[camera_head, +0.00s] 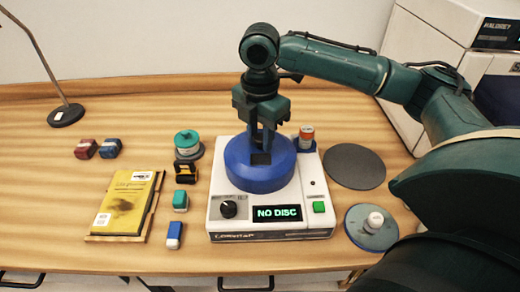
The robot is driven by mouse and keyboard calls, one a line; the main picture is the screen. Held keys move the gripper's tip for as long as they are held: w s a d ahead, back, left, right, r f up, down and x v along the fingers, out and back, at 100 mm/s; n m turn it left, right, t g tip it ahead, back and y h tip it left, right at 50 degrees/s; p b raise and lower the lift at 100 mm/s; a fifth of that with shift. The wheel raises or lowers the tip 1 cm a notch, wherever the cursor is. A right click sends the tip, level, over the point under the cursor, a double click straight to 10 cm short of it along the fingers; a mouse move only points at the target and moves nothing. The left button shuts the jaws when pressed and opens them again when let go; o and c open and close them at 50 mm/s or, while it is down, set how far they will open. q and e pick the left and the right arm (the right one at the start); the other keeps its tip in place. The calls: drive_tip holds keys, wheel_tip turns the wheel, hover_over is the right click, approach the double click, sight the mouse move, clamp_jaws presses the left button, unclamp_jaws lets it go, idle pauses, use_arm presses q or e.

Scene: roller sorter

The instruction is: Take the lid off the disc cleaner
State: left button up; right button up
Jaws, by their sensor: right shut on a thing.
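The disc cleaner (222,222) is a white box on the wooden table, with a black knob, a green button and a display reading "NO DISC". Its round blue lid (250,180) covers the middle of its top. I cannot tell whether the lid rests fully on the cleaner or sits slightly above it. My right gripper (262,150) points down over the lid's centre and is shut on the lid's top part. The fingers hide the grip. What is under the lid is hidden. My left gripper is not in view.
A dark round mat (354,166) and a grey disc with a white knob (372,228) lie right of the cleaner. A small orange-and-white container (307,133) stands at its back right. A yellow book (124,203) and several small items lie left.

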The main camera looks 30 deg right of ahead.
drive_tip(key=c, duration=0.4)
